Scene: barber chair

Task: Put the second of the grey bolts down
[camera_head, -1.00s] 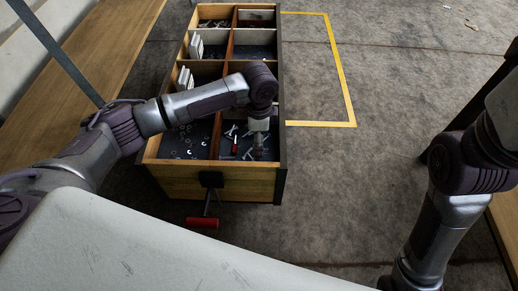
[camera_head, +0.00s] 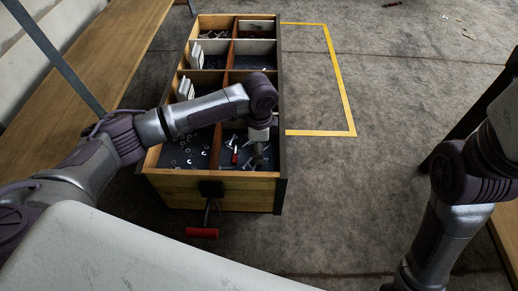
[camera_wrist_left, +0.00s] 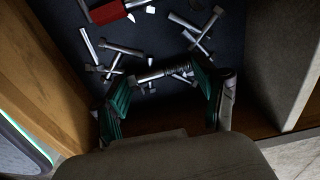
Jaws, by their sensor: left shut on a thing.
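My left gripper (camera_head: 259,156) reaches down into the front right compartment of the wooden box (camera_head: 230,187). In the left wrist view the gripper (camera_wrist_left: 162,84) is shut on a grey bolt (camera_wrist_left: 166,72), which lies crosswise between the green-lined fingertips. Several other grey bolts (camera_wrist_left: 119,48) lie loose on the dark floor of that compartment, just beyond the fingers. Whether the held bolt touches the floor or the other bolts, I cannot tell. My right arm shows at the right of the head view, but its gripper is out of view.
A red object (camera_wrist_left: 107,11) lies among the bolts. The front left compartment (camera_head: 186,150) holds small rings or nuts. White plates (camera_head: 186,88) stand in compartments behind. A red-handled tool (camera_head: 201,233) is at the box front. Floor inside the yellow line (camera_head: 340,85) is clear.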

